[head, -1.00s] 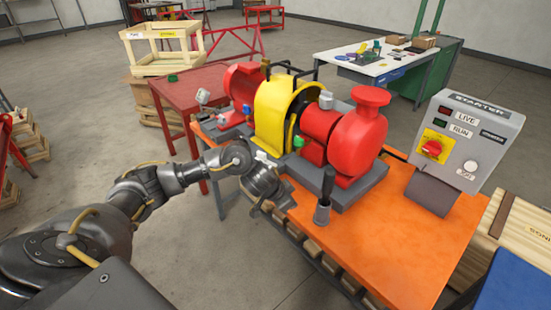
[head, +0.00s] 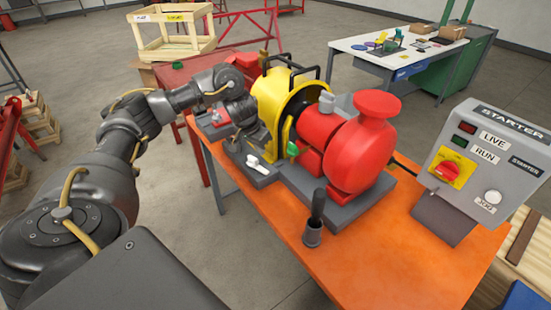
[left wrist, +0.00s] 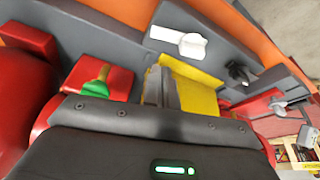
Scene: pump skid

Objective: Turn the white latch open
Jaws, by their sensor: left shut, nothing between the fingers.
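The white latch (head: 258,165) sits on the grey base plate at the front of the pump skid, below the yellow guard. My left gripper (head: 244,112) is over the skid beside the yellow guard, up and behind the latch in the head view. Its fingers (left wrist: 163,84) are shut, hold nothing, and are apart from the latch. My right gripper is in neither view.
The yellow guard (head: 272,103) and red pump (head: 357,152) stand close by. A black-handled lever (head: 315,215) rises from the orange table (head: 380,255). The starter box (head: 490,150) stands at right. A green lever (left wrist: 97,85) shows in the wrist view.

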